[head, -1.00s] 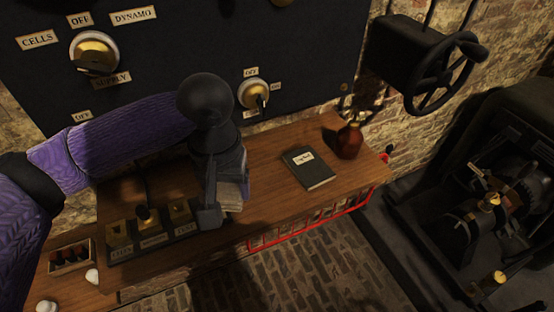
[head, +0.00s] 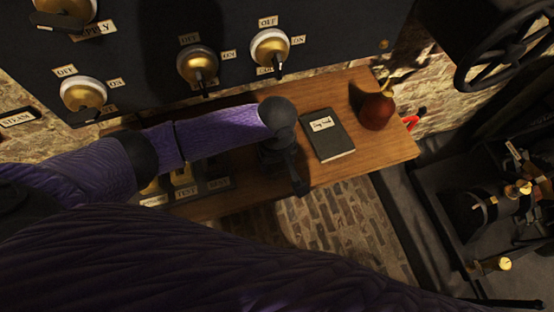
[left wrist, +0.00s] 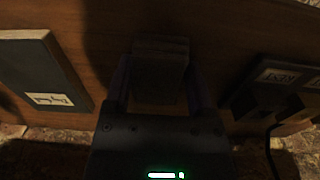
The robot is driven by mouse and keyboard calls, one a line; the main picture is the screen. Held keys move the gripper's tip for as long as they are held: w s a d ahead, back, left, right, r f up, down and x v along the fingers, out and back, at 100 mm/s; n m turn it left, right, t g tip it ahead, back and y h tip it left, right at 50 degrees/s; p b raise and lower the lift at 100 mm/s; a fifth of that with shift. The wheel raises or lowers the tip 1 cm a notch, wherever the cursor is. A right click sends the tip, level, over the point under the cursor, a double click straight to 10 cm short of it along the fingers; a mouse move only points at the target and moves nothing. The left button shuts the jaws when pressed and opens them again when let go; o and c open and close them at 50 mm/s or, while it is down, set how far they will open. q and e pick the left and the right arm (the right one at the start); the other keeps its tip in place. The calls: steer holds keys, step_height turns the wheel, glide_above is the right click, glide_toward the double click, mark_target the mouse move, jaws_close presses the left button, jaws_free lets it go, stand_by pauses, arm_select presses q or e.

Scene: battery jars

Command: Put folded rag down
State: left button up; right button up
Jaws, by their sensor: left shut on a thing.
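My left gripper (head: 292,180) is over the wooden bench, left of the dark book. It points down and is shut on the folded rag. In the left wrist view the folded rag (left wrist: 160,72) is a dim grey-brown layered block between the two fingers (left wrist: 158,90). The bench surface lies right behind it. In the head view my gripper and wrist hide the rag. I cannot tell whether the rag touches the bench. My right gripper is not in view.
The wooden bench (head: 345,172) holds the dark labelled book (head: 327,135), a red-brown flask (head: 377,110) and a labelled switch box (head: 184,174). A dark panel with brass switches (head: 270,47) stands behind. Machinery (head: 490,200) is at right.

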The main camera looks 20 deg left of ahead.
arm_select(q)
steer(key=o, duration=1.2)
step_height(320, 180, up, 12)
steer(key=p, duration=0.4)
steer(key=shift+r+p, duration=0.15)
steer(key=shift+p, duration=0.25)
